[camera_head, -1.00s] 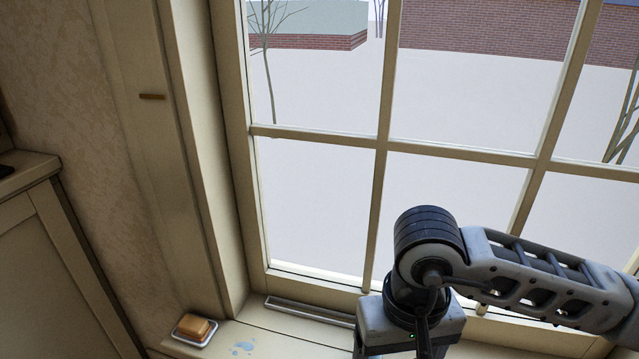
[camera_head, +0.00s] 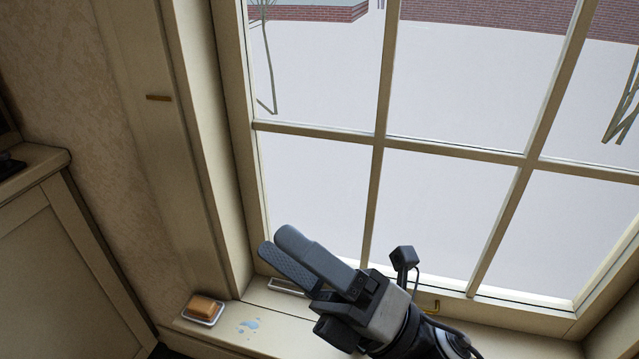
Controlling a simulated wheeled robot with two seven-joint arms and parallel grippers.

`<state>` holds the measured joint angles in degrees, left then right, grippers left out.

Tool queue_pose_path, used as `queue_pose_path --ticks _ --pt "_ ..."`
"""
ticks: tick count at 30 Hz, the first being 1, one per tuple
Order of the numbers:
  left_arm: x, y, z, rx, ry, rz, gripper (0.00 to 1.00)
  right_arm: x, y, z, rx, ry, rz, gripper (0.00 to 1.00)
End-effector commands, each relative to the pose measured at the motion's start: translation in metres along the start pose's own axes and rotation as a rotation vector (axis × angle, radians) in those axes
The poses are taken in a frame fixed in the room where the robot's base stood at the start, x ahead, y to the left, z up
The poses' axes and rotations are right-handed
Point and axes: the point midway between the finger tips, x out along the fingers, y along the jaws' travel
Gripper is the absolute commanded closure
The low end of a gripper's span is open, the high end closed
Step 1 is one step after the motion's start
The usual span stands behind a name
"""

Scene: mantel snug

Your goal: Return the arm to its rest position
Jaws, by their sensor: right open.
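My right gripper (camera_head: 290,258) shows at the lower middle of the head view, in front of the window and above the sill. Its two dark grey fingers point up and to the left. They are open with a narrow gap and nothing between them. The arm behind it runs down to the bottom edge of the picture. My left gripper is not in view.
A sponge (camera_head: 203,306) lies on a small white dish (camera_head: 188,318) at the sill's left end. A blue wet patch (camera_head: 249,326) is beside it. A metal strip (camera_head: 283,286) lies along the window, partly behind my gripper. A cabinet (camera_head: 60,262) stands at left.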

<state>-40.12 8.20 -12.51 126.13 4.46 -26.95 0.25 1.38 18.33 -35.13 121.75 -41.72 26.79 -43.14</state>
Motion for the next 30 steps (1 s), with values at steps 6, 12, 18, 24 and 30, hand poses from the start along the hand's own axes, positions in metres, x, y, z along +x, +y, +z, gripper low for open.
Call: queue_pose_path --ticks 6,12,18,24,30 --pt "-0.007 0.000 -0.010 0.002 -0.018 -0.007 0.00 -0.122 -0.088 0.056 0.930 -0.824 -0.271 0.22" --pt "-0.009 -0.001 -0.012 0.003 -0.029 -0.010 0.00 -0.234 -0.129 0.010 1.459 -1.374 -0.344 0.22" --pt "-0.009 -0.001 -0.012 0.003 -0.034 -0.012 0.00 -0.281 -0.135 -0.028 1.674 -1.633 -0.349 0.22" --pt "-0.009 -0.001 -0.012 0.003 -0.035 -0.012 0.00 -0.286 -0.136 -0.033 1.700 -1.663 -0.347 0.22" --pt "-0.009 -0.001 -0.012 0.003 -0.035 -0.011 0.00 -0.286 -0.136 -0.032 1.697 -1.659 -0.348 0.22"
